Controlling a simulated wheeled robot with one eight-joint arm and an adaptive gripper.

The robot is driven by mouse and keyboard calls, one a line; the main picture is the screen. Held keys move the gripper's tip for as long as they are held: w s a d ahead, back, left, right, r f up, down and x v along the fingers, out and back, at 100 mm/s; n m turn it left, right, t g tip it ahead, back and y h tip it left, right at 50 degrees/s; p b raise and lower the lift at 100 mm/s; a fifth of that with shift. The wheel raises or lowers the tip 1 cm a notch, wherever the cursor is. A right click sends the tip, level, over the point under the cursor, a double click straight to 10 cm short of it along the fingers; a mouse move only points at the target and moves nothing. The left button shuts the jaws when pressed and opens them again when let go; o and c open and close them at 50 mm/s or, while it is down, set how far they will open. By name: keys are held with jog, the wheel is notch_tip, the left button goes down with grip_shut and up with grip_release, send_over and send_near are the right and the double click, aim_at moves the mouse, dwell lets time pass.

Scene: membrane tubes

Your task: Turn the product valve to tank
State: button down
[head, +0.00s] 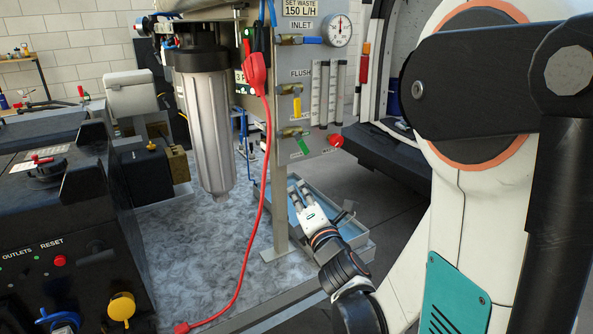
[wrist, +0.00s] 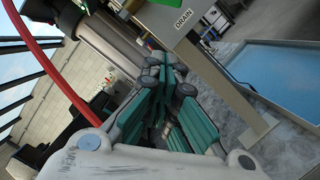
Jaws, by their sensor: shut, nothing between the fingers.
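The valve with the green handle (head: 303,146) is the lowest on the grey panel in the head view. Its handle slants down to the right, and the small labels below it are too small to read. No TANK label is readable. My gripper (head: 300,187) is below the panel, apart from the green handle, over the blue tray. Its fingers (wrist: 165,78) are shut and empty in the wrist view.
A red knob (head: 336,140) is right of the green handle. Above are the yellow flush handle (head: 297,106) and blue inlet handle (head: 311,40). A red cable (head: 268,150) hangs left of the panel, beside the filter housing (head: 208,120). A blue tray (wrist: 290,85) lies below.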

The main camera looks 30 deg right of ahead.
aim_at(301, 143)
jog(key=w+d+r+b, duration=0.1)
jog(key=w+d+r, duration=0.2)
jog(key=w, duration=0.6)
jog(key=shift+w+d+b, duration=0.3)
jog(key=shift+w+d, duration=0.1)
jog(key=shift+d, duration=0.55)
